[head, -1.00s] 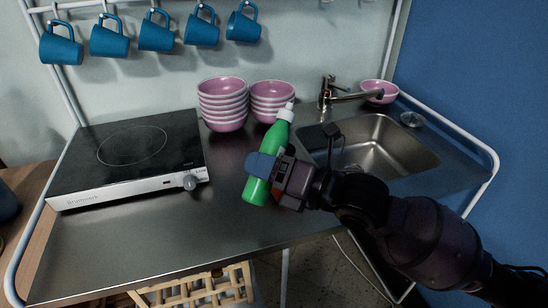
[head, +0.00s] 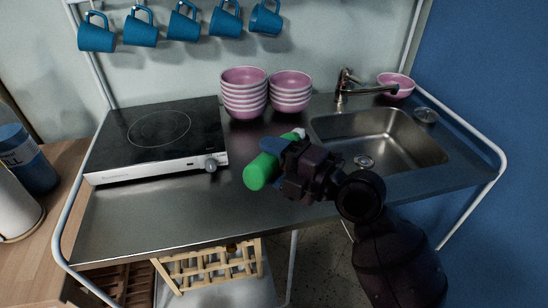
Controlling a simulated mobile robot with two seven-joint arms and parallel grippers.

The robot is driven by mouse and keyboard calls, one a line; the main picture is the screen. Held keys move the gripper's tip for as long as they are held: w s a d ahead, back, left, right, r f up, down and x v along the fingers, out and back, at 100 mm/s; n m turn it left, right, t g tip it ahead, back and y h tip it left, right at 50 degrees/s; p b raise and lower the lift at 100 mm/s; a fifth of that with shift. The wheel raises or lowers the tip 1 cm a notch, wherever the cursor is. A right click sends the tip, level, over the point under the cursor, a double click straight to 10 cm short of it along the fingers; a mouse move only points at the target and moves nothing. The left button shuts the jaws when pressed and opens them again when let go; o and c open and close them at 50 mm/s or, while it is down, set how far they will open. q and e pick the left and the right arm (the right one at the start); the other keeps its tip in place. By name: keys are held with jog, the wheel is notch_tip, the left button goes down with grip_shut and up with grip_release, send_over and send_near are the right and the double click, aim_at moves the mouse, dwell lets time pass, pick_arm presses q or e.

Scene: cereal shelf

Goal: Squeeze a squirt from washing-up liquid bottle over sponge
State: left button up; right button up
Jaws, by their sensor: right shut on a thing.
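The green washing-up liquid bottle (head: 261,171) is held over the steel counter, left of the sink. My right gripper (head: 279,150) is shut on it, with the arm coming in from the lower right. The bottle is strongly tilted: its base faces me at the lower left and its white cap (head: 298,133) points away to the upper right. The gripper covers much of its middle. I see no sponge; one could be hidden behind the bottle or gripper. My left gripper is not in view.
Two stacks of pink bowls (head: 244,95) (head: 290,93) stand behind the bottle. A hob (head: 155,140) is to the left, the sink (head: 385,140) and tap (head: 346,88) to the right. Blue mugs (head: 182,24) hang above. The front counter strip (head: 150,215) is clear.

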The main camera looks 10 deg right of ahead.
jog(key=shift+r+m+p, duration=0.35)
jog(key=shift+r+m, duration=0.05)
jog(key=shift+w+d+r+m+p, duration=0.15)
jog(key=shift+m+p, duration=0.15)
jog(key=shift+m, duration=0.3)
jog(key=shift+w+d+r+m+p, duration=0.1)
jog(key=shift+w+d+m+p, duration=0.2)
jog(key=shift+m, duration=0.6)
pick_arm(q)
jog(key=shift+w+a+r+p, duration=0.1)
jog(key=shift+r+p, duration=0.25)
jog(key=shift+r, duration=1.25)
pick_arm(e)
jog(key=shift+w+d+r+m, duration=0.15)
jog(key=shift+w+m, duration=0.05)
jog(key=shift+m, duration=0.3)
jog(key=shift+w+d+r+m, duration=0.1)
jog(key=shift+w+d+m, duration=0.1)
jog(key=shift+m, duration=0.3)
jog(key=c, duration=0.9)
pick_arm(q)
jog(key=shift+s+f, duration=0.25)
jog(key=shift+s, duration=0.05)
pick_arm(e)
grip_shut()
